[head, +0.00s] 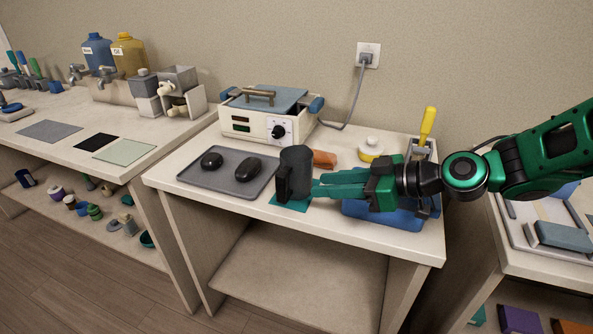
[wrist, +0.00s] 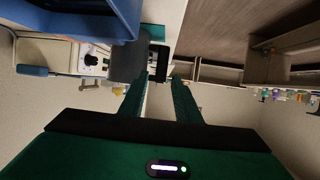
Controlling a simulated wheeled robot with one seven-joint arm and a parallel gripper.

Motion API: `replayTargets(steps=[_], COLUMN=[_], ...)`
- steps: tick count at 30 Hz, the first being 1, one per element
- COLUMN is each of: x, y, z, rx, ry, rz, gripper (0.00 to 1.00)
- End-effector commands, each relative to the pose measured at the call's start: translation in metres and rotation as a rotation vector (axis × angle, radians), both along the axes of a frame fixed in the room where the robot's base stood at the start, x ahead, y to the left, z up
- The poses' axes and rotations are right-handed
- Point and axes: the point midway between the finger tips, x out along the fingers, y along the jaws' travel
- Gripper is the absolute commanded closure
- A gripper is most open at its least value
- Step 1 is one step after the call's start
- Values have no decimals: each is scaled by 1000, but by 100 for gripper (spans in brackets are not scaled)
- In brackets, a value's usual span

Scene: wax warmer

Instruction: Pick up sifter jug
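The dark grey jug (head: 297,168), which I take to be the sifter jug, stands upright on a small teal mat (head: 290,203) near the front of the middle table. Its handle (head: 281,184) is toward the front left. My gripper (head: 318,188) comes in level from the right, its fingertips close to the jug's right side. In the wrist view the jug (wrist: 128,62) and its dark handle (wrist: 159,62) lie beyond my open fingers (wrist: 158,78). The handle lines up with the gap between them. I cannot tell whether a finger touches the jug.
A grey tray (head: 215,187) with two dark objects lies left of the jug. The wax warmer (head: 268,113) stands behind. An orange-brown object (head: 324,159) and a yellow-white pot (head: 371,147) are behind my gripper. A blue tray (head: 400,218) is under it.

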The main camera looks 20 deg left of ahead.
Motion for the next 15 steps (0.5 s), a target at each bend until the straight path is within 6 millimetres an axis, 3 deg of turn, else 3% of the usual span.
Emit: replayTargets(steps=[6,15], x=[1,2], y=[38,62], z=[-13,-20], rx=[0,0], ry=[1,0], rz=[16,22], gripper=[70,70])
